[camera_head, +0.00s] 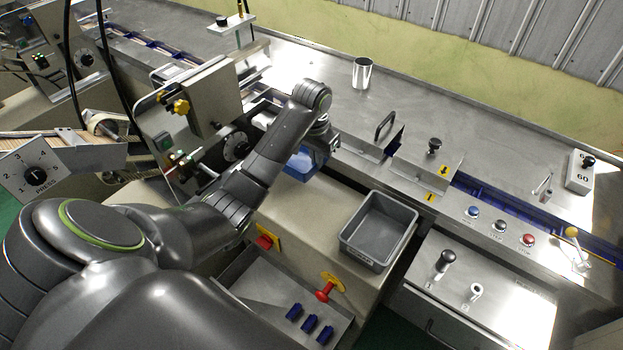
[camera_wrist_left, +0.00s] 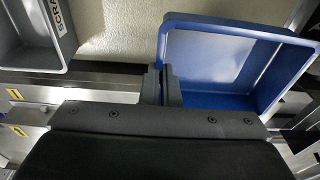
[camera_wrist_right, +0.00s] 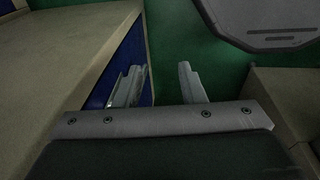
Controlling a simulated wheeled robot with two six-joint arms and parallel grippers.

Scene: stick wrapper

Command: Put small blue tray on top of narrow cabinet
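The small blue tray (camera_head: 300,167) is at the far end of a narrow beige cabinet top (camera_head: 318,205), partly hidden behind my left arm. In the left wrist view the blue tray (camera_wrist_left: 215,60) looks upright and empty. My left gripper (camera_head: 322,142) is at the tray's rim. In the left wrist view its fingers (camera_wrist_left: 161,85) are close together, with the tray's side wall between them. I cannot tell whether the tray touches the cabinet top. My right gripper (camera_wrist_right: 162,85) is open and empty, over green floor beside a blue panel; it is not visible in the head view.
A grey tray (camera_head: 378,228) sits on the near part of the cabinet top. A red knob (camera_head: 325,291) and blue switches (camera_head: 309,322) are below it. A steel machine bed with a metal cup (camera_head: 361,73) lies behind. Control boxes (camera_head: 200,100) crowd the left.

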